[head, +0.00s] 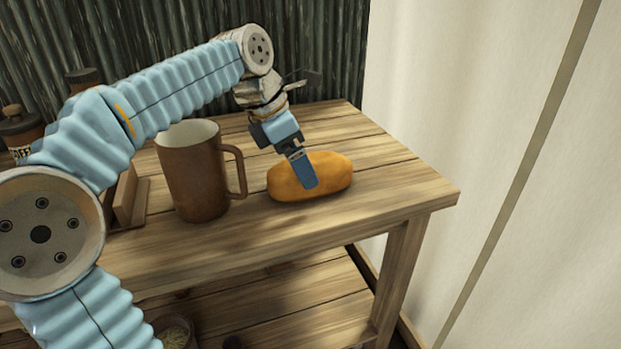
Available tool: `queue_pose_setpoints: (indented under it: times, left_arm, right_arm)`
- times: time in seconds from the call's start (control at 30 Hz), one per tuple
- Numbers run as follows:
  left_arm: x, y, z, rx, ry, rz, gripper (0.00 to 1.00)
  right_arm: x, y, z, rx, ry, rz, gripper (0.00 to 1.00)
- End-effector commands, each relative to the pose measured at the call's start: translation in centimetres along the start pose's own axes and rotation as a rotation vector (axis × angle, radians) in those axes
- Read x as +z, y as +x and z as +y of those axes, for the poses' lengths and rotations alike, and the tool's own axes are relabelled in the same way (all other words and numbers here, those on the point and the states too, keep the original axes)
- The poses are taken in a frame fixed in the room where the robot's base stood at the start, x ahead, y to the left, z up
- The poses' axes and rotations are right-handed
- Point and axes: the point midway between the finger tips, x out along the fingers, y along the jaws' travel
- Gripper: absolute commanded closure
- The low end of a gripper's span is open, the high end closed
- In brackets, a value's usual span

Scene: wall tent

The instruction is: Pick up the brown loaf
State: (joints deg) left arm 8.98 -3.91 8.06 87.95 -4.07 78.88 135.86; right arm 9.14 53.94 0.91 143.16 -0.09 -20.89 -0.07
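The brown loaf (333,172), an orange-brown oval, lies on the wooden table top near its right end. My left gripper (305,170) reaches down to it from above. One blue finger shows in front of the loaf's near side, left of its middle. The other finger is hidden, so I cannot tell whether the gripper is closed on the loaf. The loaf appears to rest on the table. My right gripper is not in view.
A brown mug (193,180) stands just left of the loaf, its handle toward it. A wooden holder (127,200) and a dark-lidded jar (20,130) are farther left. The table (400,190) is clear right of the loaf, with a canvas wall beyond.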

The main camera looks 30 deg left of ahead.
Motion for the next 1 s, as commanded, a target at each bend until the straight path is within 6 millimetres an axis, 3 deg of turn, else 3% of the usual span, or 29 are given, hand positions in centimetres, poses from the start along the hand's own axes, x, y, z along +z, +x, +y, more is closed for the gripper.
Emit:
queue_pose_setpoints:
  times: [0.03,0.2,0.47,0.87,1.0]
  left_arm:
    - [-0.3,1.2,-0.1,-0.003,0.0,0.003,0.0]
    - [-0.2,3.1,-0.1,-0.002,0.0,0.001,0.0]
    - [-0.2,3.2,-0.1,-0.001,0.0,0.0,0.02]
    - [-0.2,3.2,-0.1,-0.001,0.0,0.0,0.63]
    - [-0.1,3.2,-0.1,0.0,0.001,-0.001,0.66]
  right_arm:
    - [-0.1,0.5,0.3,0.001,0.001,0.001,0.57]
    - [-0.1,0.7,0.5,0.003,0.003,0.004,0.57]
    - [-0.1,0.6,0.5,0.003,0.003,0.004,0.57]
    - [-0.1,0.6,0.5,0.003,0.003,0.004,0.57]
    - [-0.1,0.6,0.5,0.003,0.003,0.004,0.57]
